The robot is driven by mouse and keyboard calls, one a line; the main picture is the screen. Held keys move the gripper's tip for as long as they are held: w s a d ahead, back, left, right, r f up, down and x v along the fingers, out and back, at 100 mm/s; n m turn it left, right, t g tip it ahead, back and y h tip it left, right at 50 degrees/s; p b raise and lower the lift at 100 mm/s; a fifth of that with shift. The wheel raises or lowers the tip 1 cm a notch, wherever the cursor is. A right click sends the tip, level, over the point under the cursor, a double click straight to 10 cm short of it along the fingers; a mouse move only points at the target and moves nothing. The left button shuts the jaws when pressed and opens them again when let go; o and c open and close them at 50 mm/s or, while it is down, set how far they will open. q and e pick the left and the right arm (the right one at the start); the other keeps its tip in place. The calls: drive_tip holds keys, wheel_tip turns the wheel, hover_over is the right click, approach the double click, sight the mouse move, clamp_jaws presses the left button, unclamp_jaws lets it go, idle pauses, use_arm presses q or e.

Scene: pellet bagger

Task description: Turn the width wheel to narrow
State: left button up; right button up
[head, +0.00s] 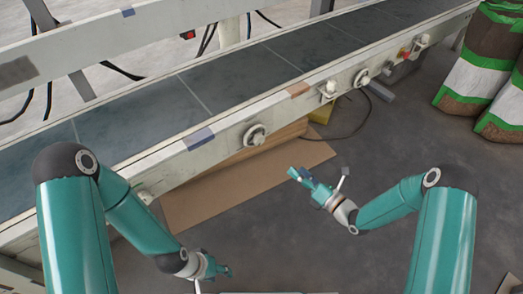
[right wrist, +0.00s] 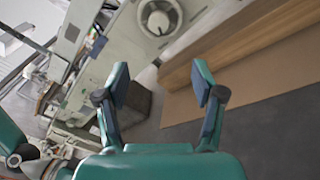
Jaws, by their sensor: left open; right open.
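A round pale hand wheel (head: 255,135) sits on the side rail of the conveyor. A second round wheel (head: 362,78) sits further right along the same rail; no label I can read tells which is the width wheel. My right gripper (head: 297,174) is open and empty, apart from the rail, below and right of the nearer wheel. In the right wrist view a large round wheel (right wrist: 160,16) shows at the top edge, partly cut off, beyond the spread fingers (right wrist: 160,84). My left gripper (head: 224,270) is open and empty near the bottom of the head view, away from both wheels.
The conveyor belt (head: 240,87) runs diagonally behind the rail. A red button (head: 404,54) sits at the rail's right end. Brown cardboard (head: 200,203) lies on the floor below the rail. Striped bags (head: 480,75) stand at the right.

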sight(261, 142)
drive_tip(key=b+x, duration=0.4)
drive_tip(key=x, duration=1.1)
drive_tip(key=shift+w+a+b, duration=0.15)
drive_tip(key=shift+a+b, duration=0.15)
drive_tip(key=shift+b, duration=0.1)
drive_tip(key=shift+w+a, duration=0.3)
drive_tip(key=shift+w, duration=0.05)
drive_tip(key=c, duration=1)
drive_tip(key=shift+a, duration=0.25)
drive_tip(key=shift+c, duration=0.7)
drive_tip(key=shift+d, duration=0.2)
drive_tip(key=shift+d+m, duration=0.1)
drive_tip(key=shift+m, duration=0.2)
